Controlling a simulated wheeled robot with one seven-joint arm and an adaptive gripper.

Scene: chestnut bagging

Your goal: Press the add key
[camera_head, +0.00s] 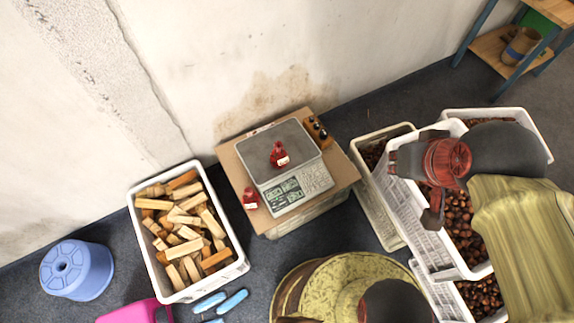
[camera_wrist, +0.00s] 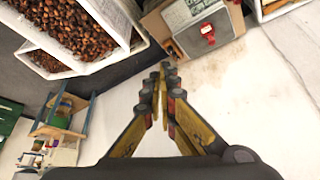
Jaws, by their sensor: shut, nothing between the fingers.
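A scale (camera_head: 297,143) with a grey weighing plate stands on a cardboard box. Its pale front panel carries a display (camera_head: 283,192) and a keypad (camera_head: 312,180); the key labels are too small to read, so I cannot tell which is the add key. A small red bag (camera_head: 279,155) with a white label is on the plate. In the wrist view the scale (camera_wrist: 218,46) and the red bag (camera_wrist: 207,31) show at the top. My gripper (camera_wrist: 167,70) has its fingertips together, empty, appearing just below the scale in that view.
Another red bag (camera_head: 250,198) lies on the cardboard (camera_head: 237,172) left of the scale. A wooden block with dark knobs (camera_head: 318,131) is behind it. A crate of wood pieces (camera_head: 145,240) stands left; chestnut crates (camera_head: 398,205) stand right, under my arm. A wall is behind.

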